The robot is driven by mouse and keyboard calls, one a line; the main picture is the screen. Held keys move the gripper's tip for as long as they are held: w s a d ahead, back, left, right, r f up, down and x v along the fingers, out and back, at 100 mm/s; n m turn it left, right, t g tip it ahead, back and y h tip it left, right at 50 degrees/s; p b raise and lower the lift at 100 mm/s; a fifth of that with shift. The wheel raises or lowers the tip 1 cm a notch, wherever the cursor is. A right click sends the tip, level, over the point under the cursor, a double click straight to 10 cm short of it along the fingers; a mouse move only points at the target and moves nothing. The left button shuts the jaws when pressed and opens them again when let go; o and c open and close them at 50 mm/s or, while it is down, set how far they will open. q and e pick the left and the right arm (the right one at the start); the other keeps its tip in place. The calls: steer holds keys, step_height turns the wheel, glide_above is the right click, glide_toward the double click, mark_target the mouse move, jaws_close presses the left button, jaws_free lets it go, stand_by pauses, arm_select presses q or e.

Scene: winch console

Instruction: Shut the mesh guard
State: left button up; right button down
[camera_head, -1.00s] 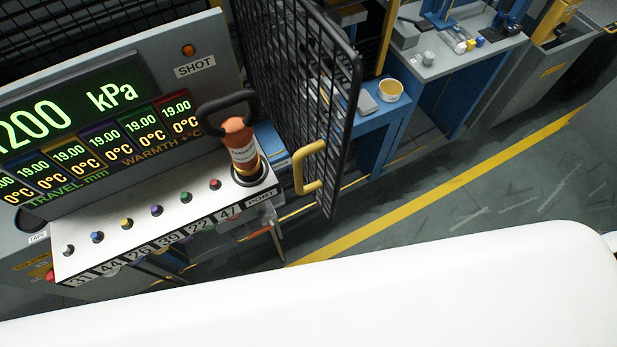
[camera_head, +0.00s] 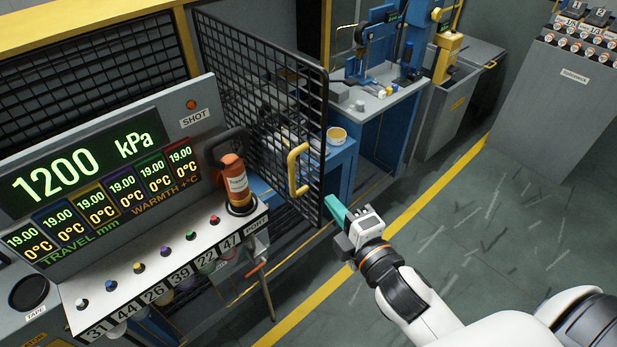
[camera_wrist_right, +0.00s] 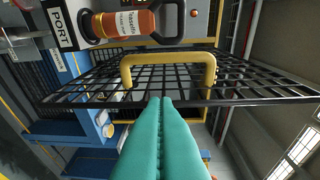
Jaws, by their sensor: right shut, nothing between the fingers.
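The mesh guard (camera_head: 262,110) is a black wire panel that stands open, swung out from the console at its right end. Its yellow handle (camera_head: 293,170) sits near the free edge. In the right wrist view the guard (camera_wrist_right: 240,88) crosses the picture and the yellow handle (camera_wrist_right: 168,58) is just ahead of the fingers. My right gripper (camera_head: 335,205) has teal fingers, shut and empty, at the guard's outer lower edge, to the right of the handle. The right wrist view shows the closed fingertips (camera_wrist_right: 160,100) close to the mesh; contact is unclear. My left gripper is out of view.
The console display (camera_head: 90,175) and its row of knobs stand left of the guard. An orange cylinder with a black handle (camera_head: 235,183) stands at the shelf's right end. A blue bench (camera_head: 380,95) is behind. The floor at right is open.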

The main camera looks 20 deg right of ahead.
mark_target(311, 168)
steer(key=shift+n+t, duration=0.3)
steer(key=w+r+p, duration=0.1)
steer(key=w, duration=0.1)
steer(key=w+a+r+p, duration=0.1)
steer(key=w, duration=0.2)
steer(key=w+r+p, duration=0.1)
steer(key=w, duration=0.1)
steer(key=shift+w+a, duration=0.35)
steer(key=shift+w, duration=0.05)
steer(key=shift+w+f, duration=0.1)
steer(key=shift+w, duration=0.35)
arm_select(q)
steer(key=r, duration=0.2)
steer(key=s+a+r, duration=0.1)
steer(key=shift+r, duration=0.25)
arm_select(e)
steer(key=shift+d, duration=0.1)
